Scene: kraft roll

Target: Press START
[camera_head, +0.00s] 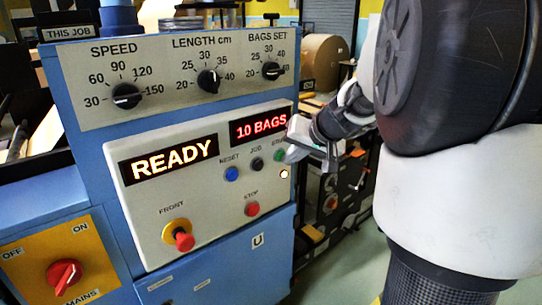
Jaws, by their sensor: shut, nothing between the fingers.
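The control panel (150,220) is a light box on a blue machine. Its displays read READY (168,160) and 10 BAGS (260,125). The green START button (280,155) is at the right end of the button row, its label partly hidden by my gripper. Left of it are a black JOG button (256,163) and a blue RESET button (232,174). A red STOP button (252,209) is below. My gripper (291,155) is shut and empty, its tip right beside the START button. I cannot tell whether it touches it.
A red mushroom knob (183,240) labelled FRONT sticks out at the panel's lower left. SPEED (126,95), LENGTH (208,81) and BAGS SET (271,71) dials are above. A red MAINS switch (64,275) is at lower left. A brown roll (325,62) stands behind.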

